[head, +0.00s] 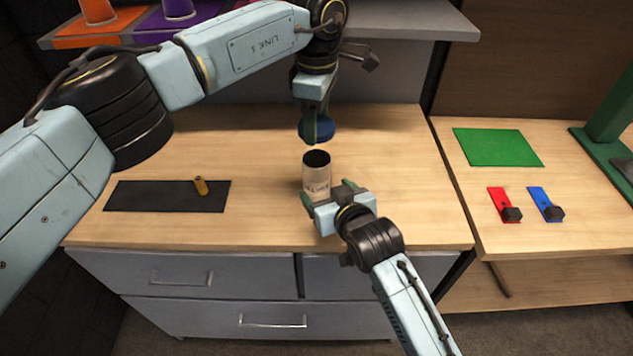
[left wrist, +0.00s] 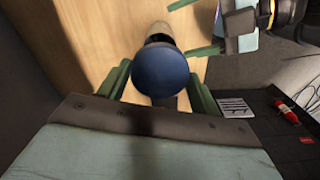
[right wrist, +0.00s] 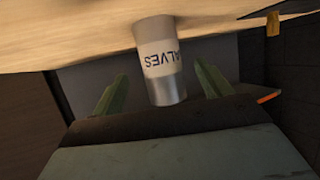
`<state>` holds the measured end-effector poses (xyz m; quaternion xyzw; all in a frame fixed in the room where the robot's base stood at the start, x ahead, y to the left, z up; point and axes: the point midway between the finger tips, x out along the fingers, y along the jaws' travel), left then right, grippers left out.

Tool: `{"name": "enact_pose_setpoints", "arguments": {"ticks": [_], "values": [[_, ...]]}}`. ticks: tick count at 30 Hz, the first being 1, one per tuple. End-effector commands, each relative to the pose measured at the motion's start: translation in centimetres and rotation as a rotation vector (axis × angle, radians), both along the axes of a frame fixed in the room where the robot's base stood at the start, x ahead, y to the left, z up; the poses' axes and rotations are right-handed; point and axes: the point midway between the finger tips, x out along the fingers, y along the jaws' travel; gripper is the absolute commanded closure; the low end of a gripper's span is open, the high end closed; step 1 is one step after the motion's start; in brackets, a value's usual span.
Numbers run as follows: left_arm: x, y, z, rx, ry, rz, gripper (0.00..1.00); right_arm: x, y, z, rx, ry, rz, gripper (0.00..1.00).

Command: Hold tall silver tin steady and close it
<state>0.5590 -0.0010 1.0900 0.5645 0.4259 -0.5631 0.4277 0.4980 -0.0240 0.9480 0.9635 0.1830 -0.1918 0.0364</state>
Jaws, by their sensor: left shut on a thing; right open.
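The tall silver tin (head: 316,178) stands upright on the wooden worktop with its dark top opening showing. My left gripper (head: 314,128) is shut on a round blue lid (head: 322,132), held above and just behind the tin. The lid also shows in the left wrist view (left wrist: 161,76), covering part of the tin. My right gripper (head: 322,205) is open at the tin's near side. In the right wrist view its fingers (right wrist: 160,90) stand on either side of the tin, with gaps.
A black mat (head: 150,196) with a small brass cylinder (head: 201,186) lies to the left. On the right bench are a green mat (head: 497,147), a red strip (head: 499,198) and a blue strip (head: 540,196). A grey shelf (head: 425,22) overhangs the back. Worktop around the tin is clear.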

Motion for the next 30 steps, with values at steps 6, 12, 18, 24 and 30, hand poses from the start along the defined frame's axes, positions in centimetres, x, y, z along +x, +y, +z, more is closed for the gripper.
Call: {"name": "enact_pose_setpoints", "arguments": {"ticks": [6,12,18,24,30], "values": [[0.0,0.0,0.0,0.000,0.000,0.000,0.57,3.0,1.2,-1.3,0.000,0.000,0.000,0.23],[0.0,0.0,0.0,0.000,0.000,0.000,0.57,5.0,2.0,-2.2,0.000,0.000,0.000,0.23],[0.0,0.0,0.0,0.000,0.000,0.000,0.57,5.9,2.3,-2.6,0.000,0.000,0.001,0.23],[0.0,0.0,0.0,0.000,0.000,0.000,0.57,6.1,2.4,-2.7,0.000,-0.001,0.000,0.23],[0.0,0.0,0.0,0.000,0.000,0.000,0.57,6.0,2.4,-2.7,0.001,-0.001,0.001,0.29]]}}
